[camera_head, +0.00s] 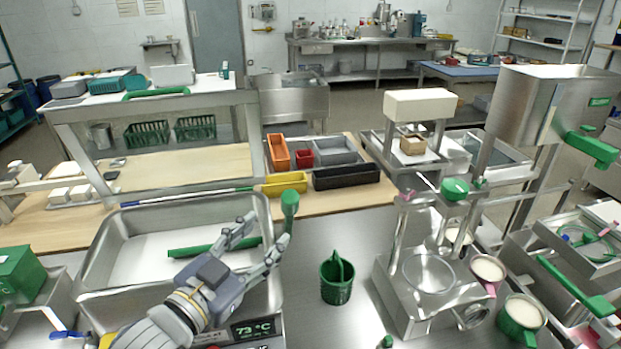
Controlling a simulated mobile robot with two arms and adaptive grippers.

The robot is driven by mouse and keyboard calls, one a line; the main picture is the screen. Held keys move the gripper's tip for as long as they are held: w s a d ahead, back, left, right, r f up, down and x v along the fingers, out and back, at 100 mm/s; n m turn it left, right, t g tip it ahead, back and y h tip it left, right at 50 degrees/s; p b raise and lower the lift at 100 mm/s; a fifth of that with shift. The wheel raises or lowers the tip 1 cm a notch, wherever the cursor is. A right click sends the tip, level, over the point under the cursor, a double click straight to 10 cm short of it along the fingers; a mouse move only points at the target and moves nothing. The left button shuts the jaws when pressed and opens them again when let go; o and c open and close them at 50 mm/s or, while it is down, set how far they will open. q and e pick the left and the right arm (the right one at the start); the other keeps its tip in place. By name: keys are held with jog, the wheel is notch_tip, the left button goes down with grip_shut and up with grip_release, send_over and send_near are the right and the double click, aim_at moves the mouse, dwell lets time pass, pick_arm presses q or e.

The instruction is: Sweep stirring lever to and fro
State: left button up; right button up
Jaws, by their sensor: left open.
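A lever with a green grip (290,203) stands upright at the right edge of a steel basin; it looks like the stirring lever. My left gripper (264,236) reaches in from the lower left over the basin. Its fingers are spread open and empty, just left of and below the green grip. One fingertip looks close to the lever's lower part; I cannot tell whether they touch. The steel basin (102,262) holds a green bar (190,250), partly hidden behind the gripper. A display (252,329) at its front reads 73 °C. My right gripper is not in view.
A green basket (337,281) stands right of the lever on the steel table. A steel stand (404,310) with white-filled cups (488,268) is further right. Yellow (285,182) and black bins (346,177) sit behind the lever. The tabletop between lever and stand is mostly clear.

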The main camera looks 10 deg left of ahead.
aim_at(285, 210)
pick_arm(q)
jog(key=shift+w+d+r, duration=0.35)
jog(key=shift+w+d, duration=0.05)
jog(key=shift+w, duration=0.25)
jog(key=shift+s+a+r+p, duration=0.2)
jog(key=shift+a+r+p, duration=0.1)
jog(key=shift+r+p, duration=0.15)
jog(key=shift+r+t, duration=0.25)
jog(key=shift+t, duration=0.05)
jog(key=x, duration=0.2)
jog(key=p+x, duration=0.1)
jog(key=x, duration=0.2)
jog(key=f+p+x, duration=0.1)
jog(key=x, duration=0.2)
jog(key=shift+d, duration=0.15)
jog(key=shift+w+r, duration=0.15)
jog(key=shift+d, duration=0.1)
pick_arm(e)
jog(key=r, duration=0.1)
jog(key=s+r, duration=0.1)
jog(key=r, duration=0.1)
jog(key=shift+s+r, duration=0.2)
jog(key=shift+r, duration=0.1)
pick_arm(q)
jog(key=shift+w+d, duration=0.1)
jog(key=shift+w, duration=0.15)
jog(key=shift+c, duration=0.6)
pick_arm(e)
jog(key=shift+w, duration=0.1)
